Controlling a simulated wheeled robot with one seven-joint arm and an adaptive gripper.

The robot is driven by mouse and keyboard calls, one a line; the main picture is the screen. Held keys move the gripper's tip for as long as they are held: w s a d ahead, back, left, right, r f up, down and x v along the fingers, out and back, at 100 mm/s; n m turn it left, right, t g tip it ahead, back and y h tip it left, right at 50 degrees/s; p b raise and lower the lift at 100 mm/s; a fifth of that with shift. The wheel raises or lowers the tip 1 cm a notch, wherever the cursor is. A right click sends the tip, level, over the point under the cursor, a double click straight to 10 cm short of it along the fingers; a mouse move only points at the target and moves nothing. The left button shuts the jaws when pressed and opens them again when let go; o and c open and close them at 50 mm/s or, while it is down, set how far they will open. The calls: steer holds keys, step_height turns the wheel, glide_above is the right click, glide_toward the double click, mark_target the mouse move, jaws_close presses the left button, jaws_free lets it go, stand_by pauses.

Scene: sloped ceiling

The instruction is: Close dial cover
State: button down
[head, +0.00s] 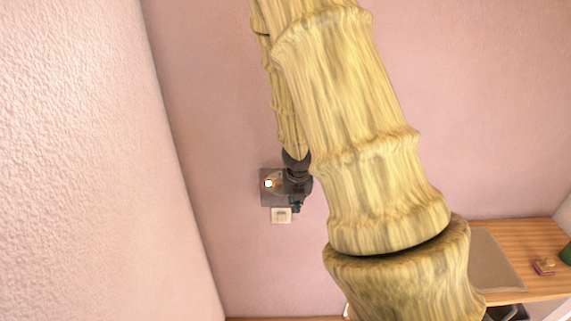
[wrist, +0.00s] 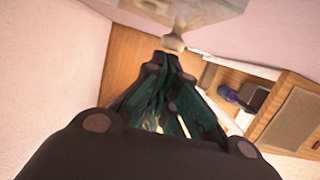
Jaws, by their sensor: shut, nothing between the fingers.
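A small dark grey square box (head: 266,198) with a glowing white spot on it is fixed to the pink wall, left of centre in the head view. My gripper (head: 296,200) is in front of its right side and hides part of it. In the wrist view a pale, see-through piece (wrist: 190,10), perhaps the dial cover, crosses the top edge, with a rounded knob (wrist: 174,43) below it. My gripper's fingers (wrist: 168,62) are shut and empty, with their tips just below the knob in the picture. I cannot tell whether they touch, or how far open the cover is.
A small white wall plate (head: 281,216) sits just below the box. A white textured wall (head: 90,150) slants along the left. A wooden table (head: 545,250) with small items stands at lower right. The wall above the box is bare.

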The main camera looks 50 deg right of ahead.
steer(key=shift+s+d, duration=0.1)
steer(key=shift+d, duration=0.4)
steer(key=shift+d, duration=0.1)
steer(key=shift+r, duration=0.1)
